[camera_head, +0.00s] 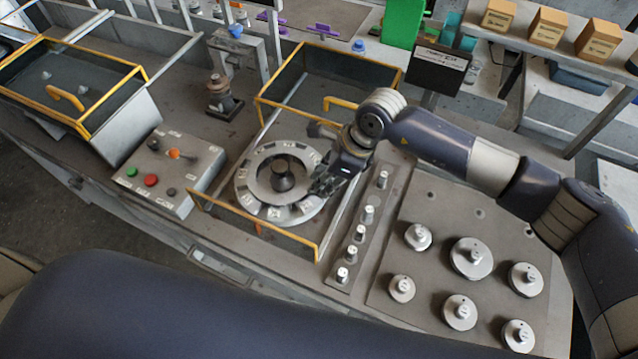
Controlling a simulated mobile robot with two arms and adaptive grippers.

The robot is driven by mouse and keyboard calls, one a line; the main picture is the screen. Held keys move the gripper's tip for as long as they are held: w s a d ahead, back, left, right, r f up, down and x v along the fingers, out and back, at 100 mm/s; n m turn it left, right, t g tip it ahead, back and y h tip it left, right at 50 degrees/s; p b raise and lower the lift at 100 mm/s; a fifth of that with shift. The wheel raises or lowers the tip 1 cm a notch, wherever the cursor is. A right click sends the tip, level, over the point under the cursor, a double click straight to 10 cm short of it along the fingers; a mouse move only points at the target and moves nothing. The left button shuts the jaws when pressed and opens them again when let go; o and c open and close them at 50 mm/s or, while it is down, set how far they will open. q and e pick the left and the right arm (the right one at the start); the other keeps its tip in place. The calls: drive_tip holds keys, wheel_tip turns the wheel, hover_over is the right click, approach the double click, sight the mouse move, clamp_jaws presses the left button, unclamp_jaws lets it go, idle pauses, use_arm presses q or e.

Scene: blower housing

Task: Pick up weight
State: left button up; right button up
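Several round silver weights with knobs stand upright on a grey mat (430,300) at the right; the largest weight (471,258) is at its back middle. Smaller weights, one of them at the front (342,275), stand in a row on a narrow strip (350,258) left of the mat. My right gripper (322,188) points down-left over the right edge of a round dial-like plate (250,200) with a dark centre knob (283,174). It is left of the weights and apart from them. Its fingers are dark and small, so their opening and any contact are unclear. My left gripper is out of view.
A black sign (438,68) and small boxes (548,27) are at the back.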

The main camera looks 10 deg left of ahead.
drive_tip(key=shift+a+f, duration=0.1)
drive_tip(key=shift+f, duration=0.1)
clamp_jaws()
wheel_tip(320, 180, up, 8)
drive_tip(key=b, duration=0.3)
drive_tip(key=shift+f+b, duration=0.25)
drive_tip(key=shift+b, duration=0.1)
wheel_tip(320, 180, up, 8)
drive_tip(key=shift+f+p, duration=0.2)
drive_tip(key=shift+p, duration=0.25)
